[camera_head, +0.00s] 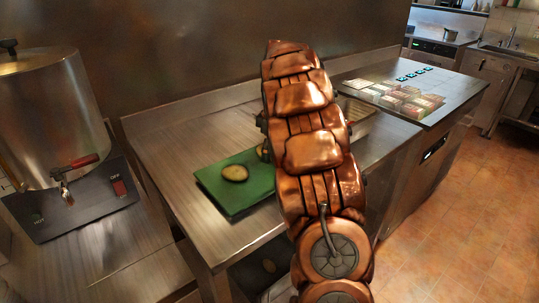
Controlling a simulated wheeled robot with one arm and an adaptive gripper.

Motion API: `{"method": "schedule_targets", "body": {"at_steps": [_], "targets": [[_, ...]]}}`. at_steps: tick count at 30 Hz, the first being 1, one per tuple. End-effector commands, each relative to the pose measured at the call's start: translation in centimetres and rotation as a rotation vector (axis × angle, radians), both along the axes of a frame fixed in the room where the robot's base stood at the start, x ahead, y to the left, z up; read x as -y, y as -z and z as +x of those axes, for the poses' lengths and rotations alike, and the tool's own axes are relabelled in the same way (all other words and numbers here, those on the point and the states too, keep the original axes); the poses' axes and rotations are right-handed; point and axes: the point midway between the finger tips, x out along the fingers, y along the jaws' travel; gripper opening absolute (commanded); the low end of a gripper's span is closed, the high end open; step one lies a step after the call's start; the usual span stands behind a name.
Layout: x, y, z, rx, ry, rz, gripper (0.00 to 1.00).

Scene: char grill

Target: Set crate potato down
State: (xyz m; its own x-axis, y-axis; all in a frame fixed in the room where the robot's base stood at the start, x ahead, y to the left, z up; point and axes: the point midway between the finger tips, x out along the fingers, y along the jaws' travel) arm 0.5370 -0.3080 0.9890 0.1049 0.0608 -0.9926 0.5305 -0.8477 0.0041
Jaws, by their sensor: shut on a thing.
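A potato (235,173) lies on a green cutting board (222,197) on the steel counter, left of my copper arm. My gripper (264,152) is mostly hidden behind the arm. Only a small dark part shows at the arm's left edge, over the right side of the board. It is shut on what seems to be a potato, of which at most a small yellowish bit shows. I cannot tell whether that thing touches the board.
A steel boiler (60,120) with a red-handled tap stands at the left on a dark base. A pale tray (361,118) is partly hidden behind my arm. Several packs (402,100) lie on the right-hand counter. The counter left of the board is clear.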

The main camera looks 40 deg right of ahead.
Motion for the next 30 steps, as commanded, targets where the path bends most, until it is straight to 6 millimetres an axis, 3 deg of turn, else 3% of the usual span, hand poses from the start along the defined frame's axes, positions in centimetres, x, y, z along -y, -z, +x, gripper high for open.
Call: {"method": "schedule_targets", "body": {"at_steps": [6, 18, 19, 26, 30], "targets": [[0.0, 1.9, -0.1, -0.004, 0.001, 0.004, 0.14], [-0.1, 2.4, -0.1, -0.002, 0.0, 0.003, 0.14], [-0.1, 2.4, -0.1, -0.002, 0.0, 0.003, 0.54], [0.0, 2.3, -0.1, -0.002, 0.001, 0.002, 0.78], [0.0, 2.3, -0.1, -0.002, 0.001, 0.002, 0.78]]}}
